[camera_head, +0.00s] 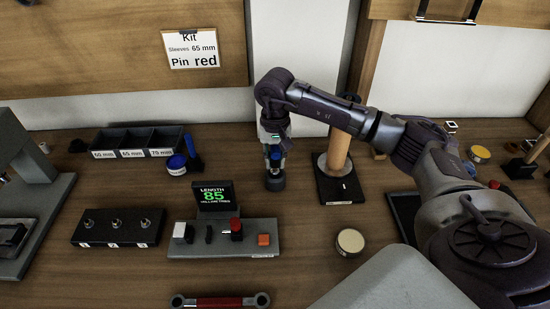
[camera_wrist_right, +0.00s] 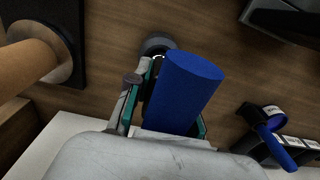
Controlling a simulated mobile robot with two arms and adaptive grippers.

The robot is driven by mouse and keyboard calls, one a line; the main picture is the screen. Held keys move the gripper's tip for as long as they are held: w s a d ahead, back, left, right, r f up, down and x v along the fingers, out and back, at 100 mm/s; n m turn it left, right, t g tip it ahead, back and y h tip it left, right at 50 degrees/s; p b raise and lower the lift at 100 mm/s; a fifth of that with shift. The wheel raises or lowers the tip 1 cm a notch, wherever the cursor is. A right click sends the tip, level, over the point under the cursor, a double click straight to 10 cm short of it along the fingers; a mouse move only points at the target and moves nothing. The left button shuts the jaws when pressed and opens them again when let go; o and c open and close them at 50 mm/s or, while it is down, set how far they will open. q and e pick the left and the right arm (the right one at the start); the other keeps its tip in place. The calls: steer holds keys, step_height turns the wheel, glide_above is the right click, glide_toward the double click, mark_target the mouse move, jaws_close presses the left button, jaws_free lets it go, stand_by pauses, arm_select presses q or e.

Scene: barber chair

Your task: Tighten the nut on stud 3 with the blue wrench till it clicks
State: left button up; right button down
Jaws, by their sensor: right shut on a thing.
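My right gripper (camera_head: 274,160) points down and is shut on an upright blue cylinder (camera_wrist_right: 185,90); its blue also shows in the head view (camera_head: 276,155). I cannot tell for sure whether this is the blue wrench. A dark round piece (camera_head: 275,182) is directly below it at the table; whether it is joined to the cylinder is unclear. A black block (camera_head: 100,236) carries three metal studs numbered 1 to 3, well to the left of the gripper. Stud 3 (camera_head: 145,222) is the rightmost; its nut is too small to judge. My left gripper is out of view.
A blue ringed piece (camera_head: 176,165) and a blue upright handle (camera_head: 193,150) stand beside the labelled sleeve bins (camera_head: 131,153). A wooden post (camera_head: 340,140) stands just right of the gripper.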

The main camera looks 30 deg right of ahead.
steer(key=shift+f+b, duration=0.7)
steer(key=shift+f, duration=0.15)
steer(key=c, duration=0.9)
jaws_free()
steer(key=shift+c, duration=0.2)
steer(key=shift+r, duration=0.1)
step_height(320, 180, up, 12)
steer(key=shift+f, duration=0.1)
